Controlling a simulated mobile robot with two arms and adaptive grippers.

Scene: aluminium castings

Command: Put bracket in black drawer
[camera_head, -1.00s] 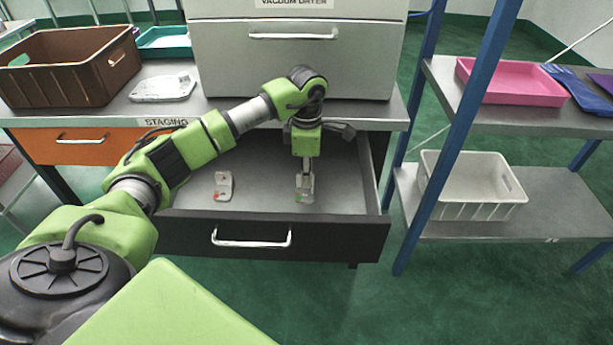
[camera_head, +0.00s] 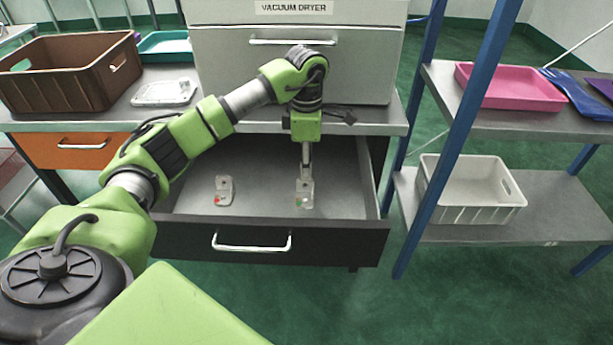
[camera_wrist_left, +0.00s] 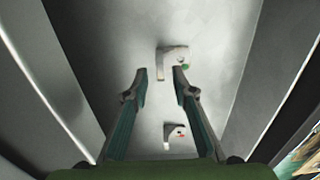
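The black drawer (camera_head: 340,240) is pulled open below the worktop. A pale bracket with a green dot (camera_head: 305,196) rests on the drawer floor at the right; it also shows in the left wrist view (camera_wrist_left: 170,60). A second pale bracket with a red dot (camera_head: 224,190) stands in the drawer to its left, and it also shows in the left wrist view (camera_wrist_left: 174,132). My left gripper (camera_head: 306,170) points down over the green-dot bracket. In the left wrist view its fingers (camera_wrist_left: 160,72) are apart with nothing held between them. My right gripper is not in view.
A grey vacuum dryer (camera_head: 300,60) stands on the worktop above the drawer. A brown crate (camera_head: 60,85) and a pale casting (camera_head: 163,93) are to its left. An orange drawer (camera_head: 75,152) is shut. A blue-posted shelf with a white bin (camera_head: 470,205) stands at right.

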